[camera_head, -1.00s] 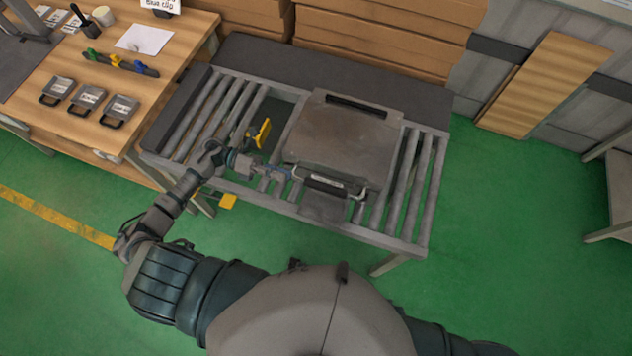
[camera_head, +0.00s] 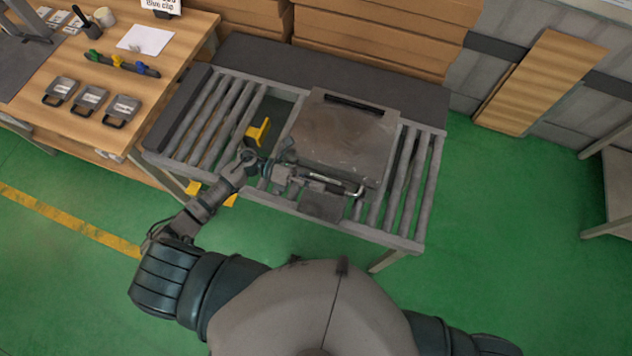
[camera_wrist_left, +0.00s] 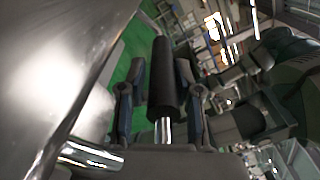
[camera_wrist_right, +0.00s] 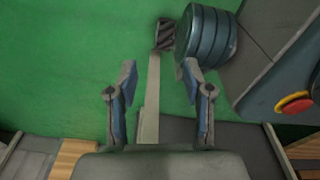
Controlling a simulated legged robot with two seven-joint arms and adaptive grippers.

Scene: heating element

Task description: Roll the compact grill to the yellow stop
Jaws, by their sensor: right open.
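The compact grill (camera_head: 345,135), a grey box with a flat lid, sits on the roller table (camera_head: 405,238). Its front handle (camera_head: 350,190) has a dark grip on bright metal; the grip (camera_wrist_left: 163,85) also shows in the left wrist view. The yellow stop (camera_head: 259,132) stands left of the grill, with a gap between them. My left gripper (camera_head: 312,180) is at the handle's left part; in the left wrist view (camera_wrist_left: 160,75) its fingers are apart on either side of the grip. Contact is unclear. My right gripper (camera_wrist_right: 158,78) is open and empty over green floor.
A wooden bench (camera_head: 175,45) with several small grey cases, clips and a sheet stands at the left. Stacked wooden boards (camera_head: 380,35) lie behind the roller table. Bare rollers (camera_head: 205,120) lie left of the stop. Yellow parts (camera_head: 230,200) show below the table's front edge.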

